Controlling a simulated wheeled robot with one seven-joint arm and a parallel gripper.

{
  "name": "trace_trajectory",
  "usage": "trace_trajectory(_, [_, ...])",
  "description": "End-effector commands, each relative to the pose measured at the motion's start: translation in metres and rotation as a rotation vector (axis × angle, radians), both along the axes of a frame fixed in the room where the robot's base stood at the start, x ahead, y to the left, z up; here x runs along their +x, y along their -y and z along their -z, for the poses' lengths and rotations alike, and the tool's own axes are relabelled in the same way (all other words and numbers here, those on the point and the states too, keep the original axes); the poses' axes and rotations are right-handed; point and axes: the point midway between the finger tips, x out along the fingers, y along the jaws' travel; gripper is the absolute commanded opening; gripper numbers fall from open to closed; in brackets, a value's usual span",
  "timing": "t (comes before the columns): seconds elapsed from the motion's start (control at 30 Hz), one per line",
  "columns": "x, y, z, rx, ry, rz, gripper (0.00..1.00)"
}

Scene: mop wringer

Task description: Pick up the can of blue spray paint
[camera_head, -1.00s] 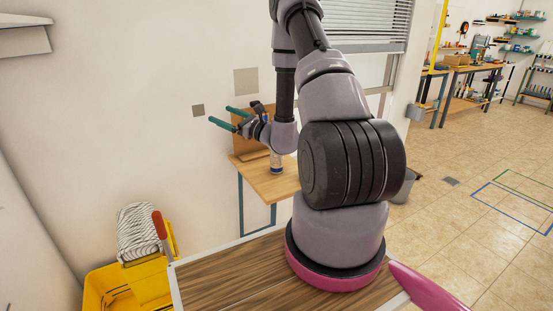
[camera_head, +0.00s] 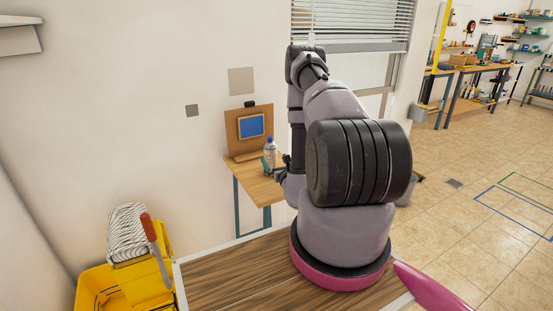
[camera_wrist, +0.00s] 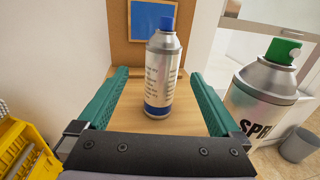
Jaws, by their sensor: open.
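The can of blue spray paint (camera_wrist: 161,75) is silver with a blue cap and a blue band at its base. It stands upright on a small wooden wall table (camera_wrist: 178,122). In the wrist view it is between and just beyond my open green fingers; I cannot tell if it is fully between the tips. In the head view the can (camera_head: 269,152) stands beside my gripper (camera_head: 277,165), which is partly hidden by my arm. A second silver spray can (camera_wrist: 264,92) with a green cap stands close outside my right finger in the wrist view.
A wooden backboard with a blue panel (camera_head: 251,126) rises behind the table. A yellow mop bucket (camera_head: 137,281) with a mop and red-handled lever stands at lower left. A grey bin (camera_wrist: 298,145) is on the floor at right. The tiled floor at right is largely open.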

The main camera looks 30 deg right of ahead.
Motion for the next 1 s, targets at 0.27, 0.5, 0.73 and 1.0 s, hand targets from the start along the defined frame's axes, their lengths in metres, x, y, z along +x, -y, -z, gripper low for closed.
trace_trajectory(0.27, [0.032, 0.004, -0.002, -0.001, 0.004, 0.000, 1.00])
trace_trajectory(0.5, [0.056, 0.007, -0.001, 0.001, 0.002, 0.000, 1.00])
trace_trajectory(0.73, [0.086, 0.011, -0.009, -0.001, 0.005, 0.001, 1.00])
trace_trajectory(1.0, [0.108, 0.013, -0.007, 0.001, 0.001, 0.000, 1.00])
